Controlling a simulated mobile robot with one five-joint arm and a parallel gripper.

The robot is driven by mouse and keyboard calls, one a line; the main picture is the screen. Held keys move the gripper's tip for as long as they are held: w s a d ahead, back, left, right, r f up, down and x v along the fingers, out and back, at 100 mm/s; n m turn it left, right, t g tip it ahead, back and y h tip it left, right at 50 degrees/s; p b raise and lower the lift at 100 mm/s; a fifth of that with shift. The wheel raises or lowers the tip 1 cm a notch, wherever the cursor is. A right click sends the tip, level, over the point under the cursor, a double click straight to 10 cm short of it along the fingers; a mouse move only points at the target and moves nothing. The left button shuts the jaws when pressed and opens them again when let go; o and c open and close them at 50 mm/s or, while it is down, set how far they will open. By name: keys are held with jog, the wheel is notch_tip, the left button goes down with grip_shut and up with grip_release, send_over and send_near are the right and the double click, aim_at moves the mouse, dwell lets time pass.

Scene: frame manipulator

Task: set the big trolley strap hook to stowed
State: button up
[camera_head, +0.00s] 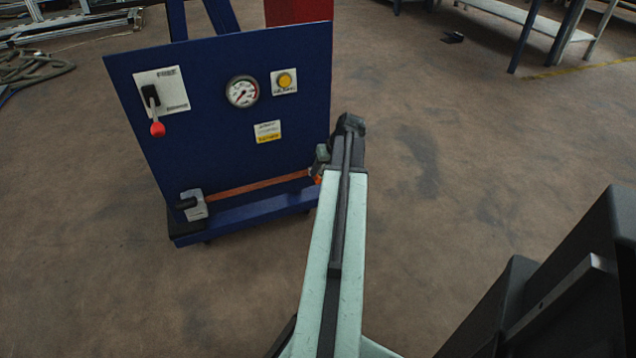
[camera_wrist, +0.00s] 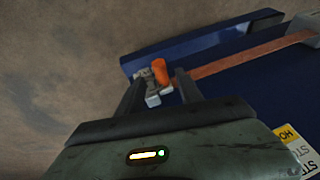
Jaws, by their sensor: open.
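The big blue trolley (camera_head: 200,140) has an orange strap (camera_head: 255,186) running along its lower front, just above a blue ledge. The strap also shows in the wrist view (camera_wrist: 235,57). At its right end, an orange piece (camera_wrist: 160,72) with grey metal parts (camera_wrist: 152,92) looks like the strap hook; in the head view my gripper mostly covers it. My gripper (camera_wrist: 158,90) is open, with one dark finger on each side of the hook parts. Whether the fingers touch them cannot be told. The exact hook setting is unclear.
A grey clamp-like block (camera_head: 193,204) sits at the strap's left end. The panel carries a red-knobbed lever (camera_head: 157,128), a gauge (camera_head: 242,91), a yellow button (camera_head: 285,81) and a small yellow-and-white label (camera_head: 267,131). Open floor (camera_head: 450,150) lies to the right.

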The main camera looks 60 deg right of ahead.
aim_at(318, 177)
jog(key=b+x, duration=0.2)
jog(key=x, duration=0.2)
jog(key=shift+f, duration=0.15)
grip_shut()
jog(key=shift+w, duration=0.1)
dwell(1.1)
